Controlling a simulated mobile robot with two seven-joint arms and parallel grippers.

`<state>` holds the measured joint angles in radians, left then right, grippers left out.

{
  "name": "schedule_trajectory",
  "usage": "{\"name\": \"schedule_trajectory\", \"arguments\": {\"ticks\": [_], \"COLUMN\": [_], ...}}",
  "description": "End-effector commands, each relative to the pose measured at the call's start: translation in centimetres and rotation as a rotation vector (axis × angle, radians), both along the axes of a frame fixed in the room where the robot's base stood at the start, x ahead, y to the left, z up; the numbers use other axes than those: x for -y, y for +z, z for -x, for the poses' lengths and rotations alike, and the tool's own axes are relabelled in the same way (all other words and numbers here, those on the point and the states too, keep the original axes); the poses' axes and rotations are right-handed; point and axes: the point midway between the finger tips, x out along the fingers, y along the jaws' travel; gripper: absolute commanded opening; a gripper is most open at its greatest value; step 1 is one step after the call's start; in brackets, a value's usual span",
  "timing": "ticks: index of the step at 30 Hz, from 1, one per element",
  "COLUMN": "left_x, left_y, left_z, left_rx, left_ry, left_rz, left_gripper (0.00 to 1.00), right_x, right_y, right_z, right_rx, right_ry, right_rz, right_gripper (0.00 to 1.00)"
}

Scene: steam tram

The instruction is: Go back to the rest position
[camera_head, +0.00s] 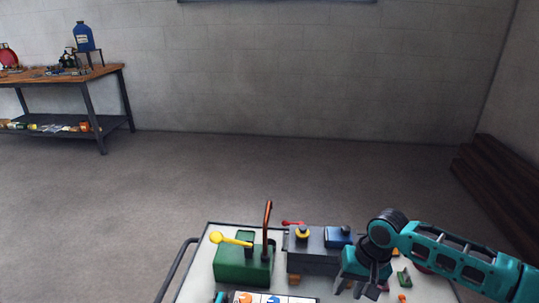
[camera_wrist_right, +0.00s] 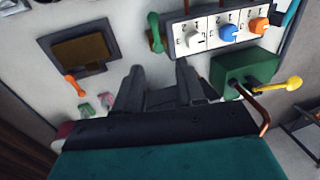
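My right gripper (camera_head: 366,290) hangs over the right part of the console, its arm coming in from the right. In the right wrist view its two dark fingers (camera_wrist_right: 161,82) are apart with nothing between them. They are below the dial panel (camera_wrist_right: 222,30), which has white, blue and orange knobs. A small teal piece at the bottom edge of the head view, left of the dial panel (camera_head: 275,298), may be part of my left arm. No left fingertips show clearly.
The console holds a green box (camera_head: 243,265) with a yellow-knobbed lever (camera_head: 230,239) and a copper-coloured lever (camera_head: 267,228), beside a grey box (camera_head: 312,262). A workbench (camera_head: 75,75) stands at the far left. Dark stacked beams (camera_head: 500,185) lie at right. The floor behind the console is clear.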

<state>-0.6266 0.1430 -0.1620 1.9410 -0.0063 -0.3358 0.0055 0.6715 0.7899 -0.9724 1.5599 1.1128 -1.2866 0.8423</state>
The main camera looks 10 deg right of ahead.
Motion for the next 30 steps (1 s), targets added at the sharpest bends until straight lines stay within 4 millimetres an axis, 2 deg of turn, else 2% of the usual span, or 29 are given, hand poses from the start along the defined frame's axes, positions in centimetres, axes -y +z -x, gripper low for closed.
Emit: {"name": "schedule_trajectory", "arguments": {"ticks": [5, 9, 12, 15, 20, 24, 30], "left_x": [0.0, 0.0, 0.0, 0.0, 0.0, 0.0, 0.0], "left_y": [0.0, 0.1, 0.1, 0.1, 0.1, 0.1, 0.0], "left_z": [-0.1, -0.2, -0.2, -0.2, -0.2, -0.2, -0.1], "left_rx": [0.003, 0.004, 0.004, 0.004, 0.004, 0.003, 0.002], "left_ry": [0.000, 0.000, 0.000, 0.000, -0.001, -0.001, -0.001], "left_rz": [-0.001, -0.001, -0.001, -0.001, 0.000, 0.000, 0.000], "left_gripper": [0.43, 0.43, 0.43, 0.43, 0.43, 0.43, 0.43], "right_x": [-4.9, -9.4, -11.7, -12.9, -12.6, -10.4, -7.2], "right_y": [-2.9, -4.7, -5.4, -5.7, -6.0, -6.2, -6.2], "right_z": [1.4, 2.9, 4.0, 5.2, 7.5, 10.1, 13.4], "right_rx": [0.117, 0.290, 0.420, 0.548, 0.734, 0.855, 0.933], "right_ry": [0.120, 0.218, 0.259, 0.277, 0.280, 0.285, 0.317], "right_rz": [-0.082, -0.162, -0.196, -0.201, -0.135, -0.008, 0.170], "right_gripper": [0.39, 0.39, 0.39, 0.39, 0.39, 0.39, 0.39]}}
